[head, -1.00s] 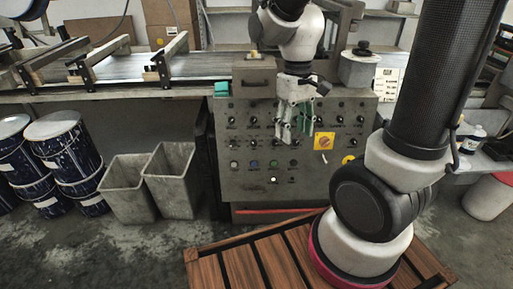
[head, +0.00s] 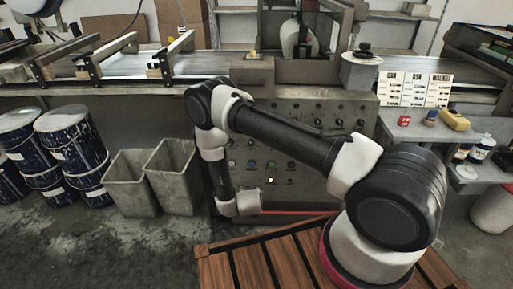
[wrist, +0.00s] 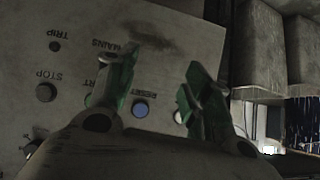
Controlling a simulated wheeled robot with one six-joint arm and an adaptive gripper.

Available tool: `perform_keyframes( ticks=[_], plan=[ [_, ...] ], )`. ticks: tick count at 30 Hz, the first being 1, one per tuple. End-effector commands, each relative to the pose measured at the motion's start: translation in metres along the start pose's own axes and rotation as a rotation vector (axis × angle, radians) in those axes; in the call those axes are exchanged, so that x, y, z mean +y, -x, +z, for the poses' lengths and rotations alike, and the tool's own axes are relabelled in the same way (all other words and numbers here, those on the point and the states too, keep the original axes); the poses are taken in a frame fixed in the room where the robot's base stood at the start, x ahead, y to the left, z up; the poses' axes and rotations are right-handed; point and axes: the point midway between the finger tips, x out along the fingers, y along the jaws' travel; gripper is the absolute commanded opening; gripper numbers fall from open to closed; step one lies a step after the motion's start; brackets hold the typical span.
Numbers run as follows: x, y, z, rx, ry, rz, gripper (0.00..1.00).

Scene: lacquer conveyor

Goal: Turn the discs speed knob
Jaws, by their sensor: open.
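The grey control panel (head: 318,180) stands ahead, with rows of small dark knobs (head: 337,122) along its top and coloured buttons lower down. My arm crosses in front of it and hides part of it. No knob's label is readable in the head view, so I cannot tell which is the discs speed knob. In the wrist view my gripper (wrist: 160,92) is open and empty, with green-padded fingers over the panel's lower part. The upside-down labels there read TRIP, MAINS, STOP and RESET. A blue button (wrist: 140,108) shows between the fingers.
Two grey bins (head: 172,180) and several blue drums (head: 68,145) stand left of the panel. The conveyor (head: 125,67) runs above. A slatted wooden platform (head: 265,262) lies in front. A side shelf (head: 425,130) at right holds small items and a chart (head: 413,88).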

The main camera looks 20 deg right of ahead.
Motion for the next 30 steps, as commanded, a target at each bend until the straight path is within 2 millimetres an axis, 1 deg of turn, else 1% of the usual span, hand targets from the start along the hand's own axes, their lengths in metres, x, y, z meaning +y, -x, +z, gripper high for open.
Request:
perform_keyframes(
  ticks=[1, 2, 3, 4, 6, 9, 12, 14, 17, 24, 27, 30],
  plan=[
    [0.001, -0.004, -0.02, 0.122, -0.036, 0.002, 0.5],
    [-0.001, -0.004, -0.037, 0.201, -0.06, -0.001, 0.5],
    [-0.006, 0.0, -0.063, 0.304, -0.092, -0.008, 0.5],
    [-0.008, 0.005, -0.08, 0.376, -0.114, -0.013, 0.5],
    [-0.009, 0.018, -0.11, 0.517, -0.149, -0.02, 0.5],
    [-0.008, 0.037, -0.137, 0.655, -0.174, -0.031, 0.5],
    [-0.009, 0.047, -0.15, 0.723, -0.184, -0.047, 0.5],
    [-0.01, 0.046, -0.156, 0.739, -0.189, -0.052, 0.5],
    [-0.009, 0.037, -0.164, 0.737, -0.195, -0.052, 0.5],
    [-0.009, 0.007, -0.191, 0.737, -0.194, -0.054, 0.5],
    [-0.008, -0.002, -0.199, 0.735, -0.194, -0.053, 0.5],
    [-0.009, -0.007, -0.203, 0.735, -0.193, -0.055, 0.5]
  ],
)
